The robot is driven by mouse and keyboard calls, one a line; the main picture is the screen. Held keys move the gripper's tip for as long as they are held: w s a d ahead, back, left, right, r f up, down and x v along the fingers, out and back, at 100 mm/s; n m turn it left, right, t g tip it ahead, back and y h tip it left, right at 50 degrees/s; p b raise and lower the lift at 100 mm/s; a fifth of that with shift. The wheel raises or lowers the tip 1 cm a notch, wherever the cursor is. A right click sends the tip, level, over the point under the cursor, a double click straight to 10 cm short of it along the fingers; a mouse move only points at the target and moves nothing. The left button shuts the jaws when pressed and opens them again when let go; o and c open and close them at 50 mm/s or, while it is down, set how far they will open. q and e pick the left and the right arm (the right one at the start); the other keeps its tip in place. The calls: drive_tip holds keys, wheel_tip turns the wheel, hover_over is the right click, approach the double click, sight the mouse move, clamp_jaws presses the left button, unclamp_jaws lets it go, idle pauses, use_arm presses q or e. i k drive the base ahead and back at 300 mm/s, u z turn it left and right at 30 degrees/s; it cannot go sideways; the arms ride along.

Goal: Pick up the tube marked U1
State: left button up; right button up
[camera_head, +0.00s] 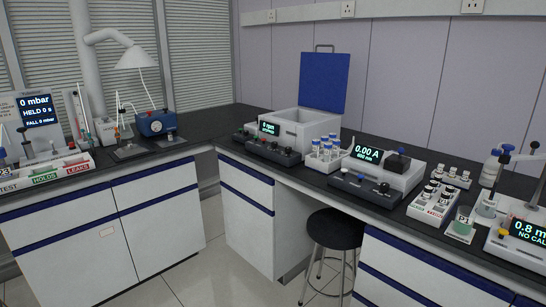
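A white rack (324,162) on the right-hand counter holds several upright tubes with blue and white caps (326,143). It stands between a white centrifuge-like box and a photometer reading 0.00 A. The marks on these tubes are too small to read, so I cannot tell which is U1. Neither of my grippers is in view.
The white box (302,128) has its blue lid (324,82) raised. The photometer (385,167) has a control bar (364,188) before it. A round black stool (336,229) stands at the counter front. Instruments crowd the left counter; floor (215,265) between is clear.

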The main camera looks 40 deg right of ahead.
sight(316, 142)
drive_tip(key=z, duration=0.05)
drive_tip(key=i, duration=1.6)
drive_tip(key=z, duration=0.8)
drive_tip(key=i, duration=1.65)
drive_tip(key=z, duration=1.3)
